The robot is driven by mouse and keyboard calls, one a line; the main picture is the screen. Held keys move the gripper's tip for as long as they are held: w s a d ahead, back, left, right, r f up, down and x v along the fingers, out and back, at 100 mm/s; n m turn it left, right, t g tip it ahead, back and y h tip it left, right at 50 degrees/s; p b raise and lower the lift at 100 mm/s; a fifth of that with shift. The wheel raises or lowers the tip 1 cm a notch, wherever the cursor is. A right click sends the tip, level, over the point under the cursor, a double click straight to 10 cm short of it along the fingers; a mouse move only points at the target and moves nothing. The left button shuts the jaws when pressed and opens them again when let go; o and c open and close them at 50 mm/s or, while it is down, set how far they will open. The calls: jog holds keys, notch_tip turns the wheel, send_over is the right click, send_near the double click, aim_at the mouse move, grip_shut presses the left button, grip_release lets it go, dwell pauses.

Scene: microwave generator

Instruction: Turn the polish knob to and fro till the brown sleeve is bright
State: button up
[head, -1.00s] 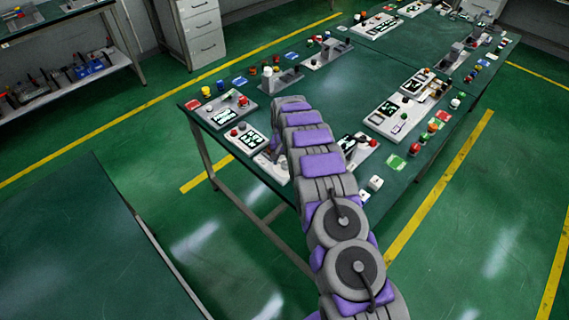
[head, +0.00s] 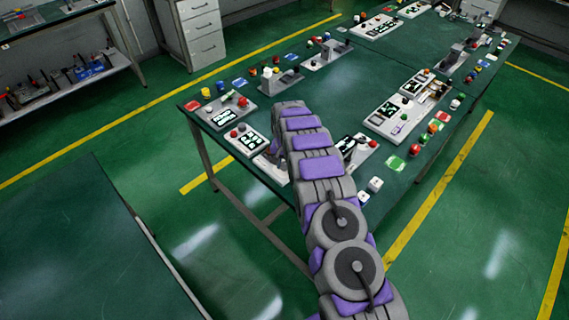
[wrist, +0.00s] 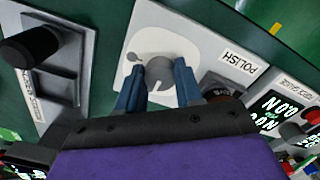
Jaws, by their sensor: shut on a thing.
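The grey polish knob (wrist: 158,71) sits on a white plate on a light panel labelled POLISH (wrist: 238,62), at the upper middle of the wrist view. My gripper (wrist: 158,80) has its two blue fingers on either side of the knob, shut on it. A brown round part, seemingly the sleeve (wrist: 222,87), shows right of the fingers. It is dark and partly hidden by my gripper, so its brightness is hard to judge. In the head view my arm hides the knob.
A panel with a black-handled lever (wrist: 38,45) stands close on the left in the wrist view. A gauge panel with a lit display (wrist: 270,110) is on the right. In the head view the green table (head: 335,95) carries several other panels and buttons; its middle is clear.

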jog(key=shift+n, duration=0.3)
jog(key=shift+r+n+p, duration=0.1)
jog(key=shift+n+p, duration=0.35)
jog(key=shift+n, duration=0.45)
jog(key=n+p, duration=0.1)
jog(key=n, duration=0.3)
jog(key=shift+n, duration=0.3)
jog(key=n+p, duration=0.1)
jog(key=n, duration=0.1)
jog(key=shift+n, duration=0.3)
jog(key=shift+w+n+p, duration=0.15)
jog(key=shift+n+p, duration=0.25)
jog(key=shift+n, duration=1.1)
jog(key=o, duration=1)
jog(key=shift+o, duration=0.2)
